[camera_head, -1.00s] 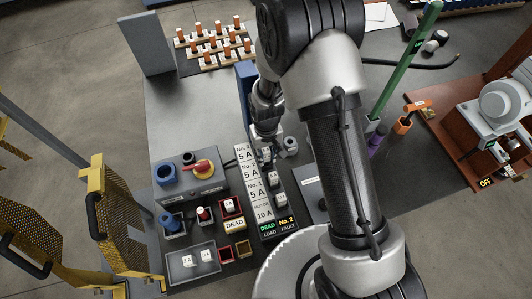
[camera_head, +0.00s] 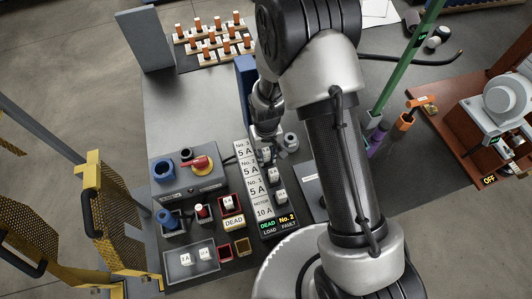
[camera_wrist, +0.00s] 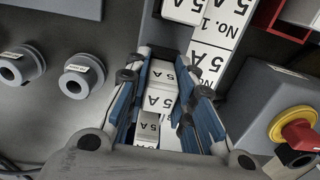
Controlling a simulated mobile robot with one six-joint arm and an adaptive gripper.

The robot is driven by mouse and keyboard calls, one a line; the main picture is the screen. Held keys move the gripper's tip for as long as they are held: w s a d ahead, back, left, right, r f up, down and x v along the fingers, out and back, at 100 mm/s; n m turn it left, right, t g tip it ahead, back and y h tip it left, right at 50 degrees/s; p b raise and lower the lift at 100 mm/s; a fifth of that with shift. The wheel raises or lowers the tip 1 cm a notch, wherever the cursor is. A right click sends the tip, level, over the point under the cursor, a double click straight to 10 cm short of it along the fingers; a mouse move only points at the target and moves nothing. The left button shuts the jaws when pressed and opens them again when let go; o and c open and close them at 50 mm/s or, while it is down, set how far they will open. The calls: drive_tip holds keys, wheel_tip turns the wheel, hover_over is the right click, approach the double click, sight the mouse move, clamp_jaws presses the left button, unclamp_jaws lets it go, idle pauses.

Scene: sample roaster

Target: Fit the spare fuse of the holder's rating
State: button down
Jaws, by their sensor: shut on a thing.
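My gripper (camera_wrist: 162,105) is shut on a white fuse marked 5 A (camera_wrist: 158,100), between its blue pads. Other white 5 A faces show close by, and I cannot tell how deep the held fuse sits. In the head view my gripper (camera_head: 266,143) is at the far end of the fuse panel (camera_head: 264,205), by the row labelled No. 3, 5 A. White fuses stand in the panel, one at the middle (camera_head: 274,175) and one nearer (camera_head: 281,197). The panel's display (camera_head: 278,222) reads DEAD, LOAD and No. 2 FAULT. The grey tray (camera_head: 171,271) holds two white fuses.
A grey switch box with a red knob (camera_head: 197,164) stands left of the panel. A red bin (camera_head: 240,211) holds a white fuse, near a DEAD sign (camera_head: 234,223). Grey round parts (camera_wrist: 83,75) lie beside my gripper. The grey table is clear farther back on the left.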

drive_tip(key=shift+r, duration=0.15)
drive_tip(key=shift+r+p, duration=1)
drive_tip(key=shift+r, duration=0.25)
drive_tip(key=d+r+m, duration=0.3)
drive_tip(key=d+r, duration=0.9)
drive_tip(key=r, duration=0.3)
drive_tip(key=shift+d, duration=0.25)
drive_tip(key=shift+s, duration=0.1)
